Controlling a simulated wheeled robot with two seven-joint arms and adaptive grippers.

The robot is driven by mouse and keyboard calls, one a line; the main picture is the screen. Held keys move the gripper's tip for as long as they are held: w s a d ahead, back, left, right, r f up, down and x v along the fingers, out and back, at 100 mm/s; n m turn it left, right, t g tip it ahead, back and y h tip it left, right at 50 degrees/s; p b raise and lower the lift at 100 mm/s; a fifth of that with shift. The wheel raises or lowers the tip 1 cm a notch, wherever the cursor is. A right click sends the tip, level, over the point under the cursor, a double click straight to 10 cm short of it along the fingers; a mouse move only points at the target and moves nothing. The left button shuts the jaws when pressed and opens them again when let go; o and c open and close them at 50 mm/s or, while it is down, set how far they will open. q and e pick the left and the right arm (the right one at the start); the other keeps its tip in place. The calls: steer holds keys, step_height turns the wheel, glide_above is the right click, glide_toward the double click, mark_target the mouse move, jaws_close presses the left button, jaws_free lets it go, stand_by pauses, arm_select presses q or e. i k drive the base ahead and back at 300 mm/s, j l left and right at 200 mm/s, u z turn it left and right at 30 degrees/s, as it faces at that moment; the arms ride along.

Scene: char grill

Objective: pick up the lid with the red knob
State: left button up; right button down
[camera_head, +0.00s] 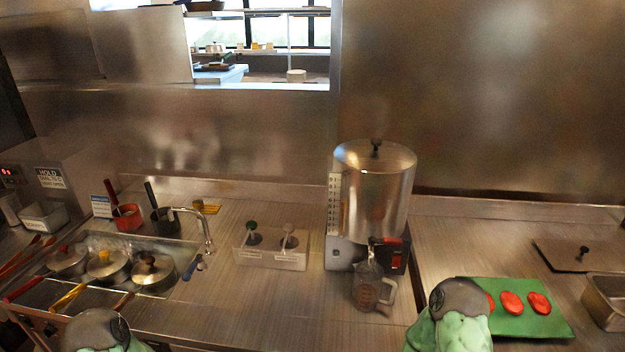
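The lid with the red knob (66,259) sits on the leftmost of three round pots in the sink-like steel well at the left. Its knob is small and reddish, and a red handle sticks out toward the front left. Beside it are a lid with a yellow knob (106,265) and a lid with a brownish knob (151,268), each on its pot. Green and grey parts of my two arms show at the bottom edge, one lower left and one right of centre. No fingers of either gripper can be seen, and nothing touches the lids.
A faucet (205,238) stands right of the pots. Behind them are a red container (127,222) and a dark container (163,224) with utensils. A tall steel dispenser (375,190) with a jug (371,290) stands at centre. A green board (525,322) holds red slices.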

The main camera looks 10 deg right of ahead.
mark_target(66, 255)
steer(key=u, duration=1.4)
steer(key=i+j, duration=0.35)
steer(key=i+u, duration=0.05)
steer(key=i, duration=0.05)
